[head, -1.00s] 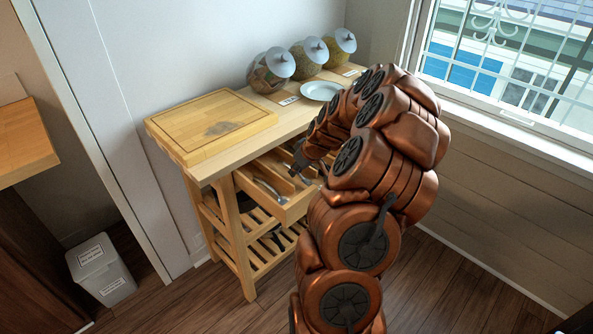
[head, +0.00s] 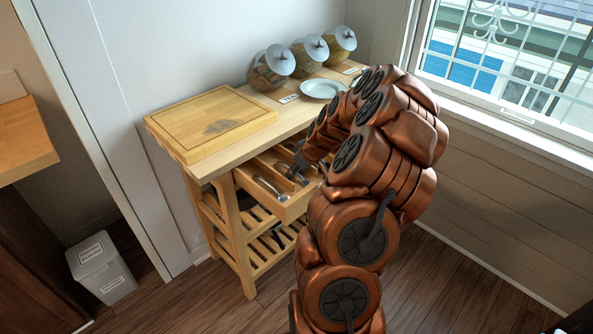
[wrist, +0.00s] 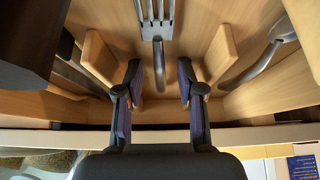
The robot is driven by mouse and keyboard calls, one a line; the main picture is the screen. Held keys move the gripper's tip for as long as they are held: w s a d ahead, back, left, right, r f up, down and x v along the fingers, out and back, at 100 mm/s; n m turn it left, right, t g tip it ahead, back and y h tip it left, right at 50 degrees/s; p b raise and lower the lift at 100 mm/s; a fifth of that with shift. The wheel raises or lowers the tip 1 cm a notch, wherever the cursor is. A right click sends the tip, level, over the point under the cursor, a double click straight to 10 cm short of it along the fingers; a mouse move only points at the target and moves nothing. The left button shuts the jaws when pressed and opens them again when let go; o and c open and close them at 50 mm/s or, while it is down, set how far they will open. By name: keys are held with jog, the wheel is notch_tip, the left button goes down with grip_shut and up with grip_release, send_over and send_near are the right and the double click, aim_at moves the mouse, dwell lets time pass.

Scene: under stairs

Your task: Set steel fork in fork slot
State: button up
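The steel fork (wrist: 157,30) lies between two wooden dividers in the drawer (head: 297,207), tines toward the top of the wrist view. Its handle curves down toward the gap between my fingers. My gripper (wrist: 159,68) is open, with one finger on each side of the handle's line and a visible gap to it on both sides. In the head view my gripper (head: 301,160) is over the drawer and partly hidden by my arm. A metal piece shows just below it there. I cannot tell how the fork's hidden parts rest.
A spoon-like utensil (wrist: 262,55) lies in the compartment to the right. Wooden dividers (wrist: 220,52) stand close on both sides of my fingers. The cart top carries a cutting board (head: 212,124), a plate (head: 321,89) and three lidded jars (head: 306,56) above the drawer.

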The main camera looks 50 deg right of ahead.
jog(key=shift+r, duration=0.25)
jog(key=b+v, duration=0.2)
jog(key=v, duration=1)
jog(key=s+a+r+n+g+y, duration=0.1)
jog(key=s+a+g, duration=0.1)
jog(key=a, duration=1.1)
jog(key=s+a+r+n+g+y, duration=0.1)
jog(key=a+r, duration=0.1)
jog(key=a, duration=1)
jog(key=s+a+g, duration=0.1)
jog(key=s+a, duration=0.3)
jog(key=s, duration=0.3)
jog(key=s+a+f+m+g+h, duration=0.1)
jog(key=s+a+g, duration=0.1)
jog(key=s+a, duration=0.2)
jog(key=s+a+g, duration=0.1)
jog(key=s+a, duration=0.3)
jog(key=s, duration=0.6)
jog(key=shift+f+m+g+h, duration=0.4)
jog(key=shift+s, duration=0.1)
